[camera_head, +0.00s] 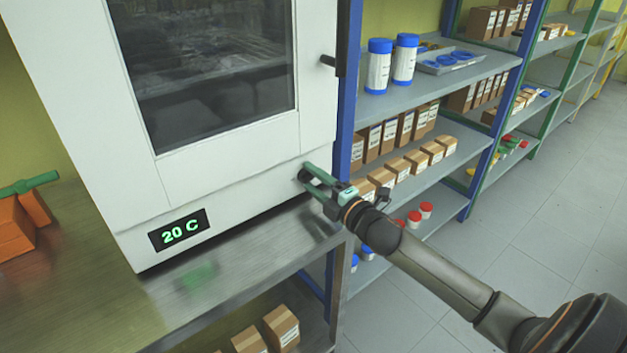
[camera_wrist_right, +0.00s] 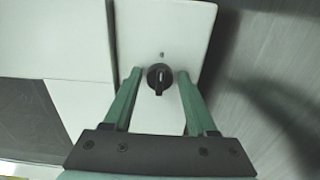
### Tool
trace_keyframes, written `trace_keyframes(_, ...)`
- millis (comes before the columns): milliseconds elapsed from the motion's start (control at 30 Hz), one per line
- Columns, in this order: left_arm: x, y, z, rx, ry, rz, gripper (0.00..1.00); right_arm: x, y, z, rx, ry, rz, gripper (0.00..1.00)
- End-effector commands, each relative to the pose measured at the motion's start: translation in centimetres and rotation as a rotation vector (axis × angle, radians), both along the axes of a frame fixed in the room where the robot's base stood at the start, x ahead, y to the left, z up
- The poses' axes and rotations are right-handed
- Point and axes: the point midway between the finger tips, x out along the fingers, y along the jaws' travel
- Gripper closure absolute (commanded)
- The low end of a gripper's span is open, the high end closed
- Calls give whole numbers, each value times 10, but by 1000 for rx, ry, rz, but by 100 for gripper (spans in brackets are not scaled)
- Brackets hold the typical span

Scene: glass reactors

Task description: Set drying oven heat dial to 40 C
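The white drying oven (camera_head: 225,181) stands on a metal table, and its display (camera_head: 180,230) reads 20 C in green. The black heat dial (camera_wrist_right: 160,78) shows in the right wrist view, on the oven's white panel below a small dark dot. My right gripper (camera_head: 312,174) is at the lower right corner of the oven front. In the wrist view its two green fingers (camera_wrist_right: 158,76) stand apart on either side of the dial, with a gap on each side. In the head view the fingers partly hide the dial. My left gripper is not in view.
A blue-framed shelf (camera_head: 440,80) with bottles and cardboard boxes stands close right of the oven. Grey floor (camera_head: 540,215) is open further right.

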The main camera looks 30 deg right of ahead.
Motion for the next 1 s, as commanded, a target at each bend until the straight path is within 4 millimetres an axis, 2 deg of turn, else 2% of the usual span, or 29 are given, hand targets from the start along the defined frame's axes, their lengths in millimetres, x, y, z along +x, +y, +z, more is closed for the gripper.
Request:
trace_keyframes(33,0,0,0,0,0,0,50,0,0,0,-1,0,0,36)
trace_keyframes(100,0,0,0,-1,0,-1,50,0,0,0,-1,0,0,28)
trace_keyframes(133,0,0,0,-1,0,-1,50,0,0,0,-1,0,0,27)
trace_keyframes(467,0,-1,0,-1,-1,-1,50,-4,0,-1,-1,1,1,27)
trace_keyframes(667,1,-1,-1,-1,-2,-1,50,-26,-1,-2,-2,3,2,27)
trace_keyframes(1000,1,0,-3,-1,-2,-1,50,-77,-5,-2,-1,3,2,27)
